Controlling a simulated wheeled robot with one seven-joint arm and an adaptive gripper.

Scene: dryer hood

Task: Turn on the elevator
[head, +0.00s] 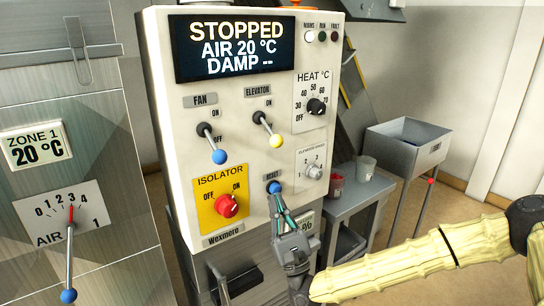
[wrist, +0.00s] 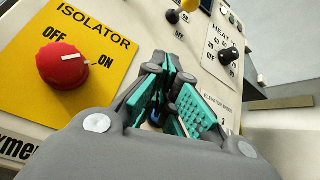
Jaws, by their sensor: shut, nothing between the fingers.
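The elevator switch (head: 261,118) is a black toggle with a yellow ball tip (head: 275,141), under the ELEVATOR label on the white control panel (head: 160,100). Its lever points down and right, away from the ON mark above it. The yellow ball also shows at the top edge of the wrist view (wrist: 190,5). My gripper (head: 278,203) is shut and empty, below the elevator switch. Its fingertips are at the blue RESET button (head: 274,187); I cannot tell whether they touch it. In the wrist view the closed teal fingers (wrist: 166,80) largely hide that button.
The red isolator knob (head: 227,205) points to ON, left of my gripper. The blue-tipped fan lever (head: 219,156) points down. The display (head: 236,47) reads STOPPED, AIR 20 °C. The heat knob (head: 316,106) and elevator speed knob (head: 314,171) sit to the right.

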